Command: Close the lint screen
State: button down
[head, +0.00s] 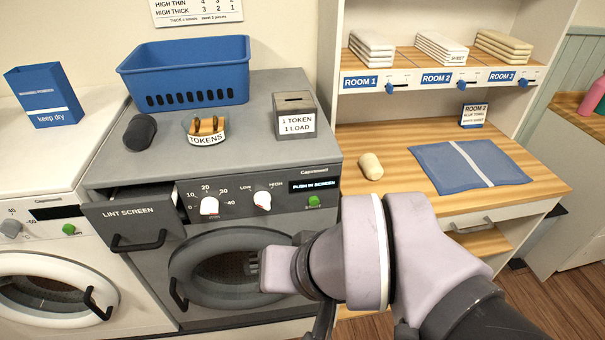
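The lint screen (128,213) is a grey drawer front with a dark handle (138,241) at the upper left of the grey dryer (240,307). It stands out from the panel, with a dark gap behind its top edge. The dryer display (314,185) reads "PUSH IN SCREEN". My gripper (253,264) is in front of the round dryer door, to the right of and below the lint screen, apart from its handle. My arm hides most of the gripper, so its opening does not show.
A blue basket (188,75), a dark roll (139,132), a tokens tray (206,138) and a token box (294,115) stand on the dryer. A white machine (40,180) adjoins at left. A wooden counter (400,200) with a blue cloth (440,175) is at right.

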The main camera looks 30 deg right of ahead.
aim_at(141, 217)
jog(key=j, duration=1.35)
jog(key=u, duration=0.05)
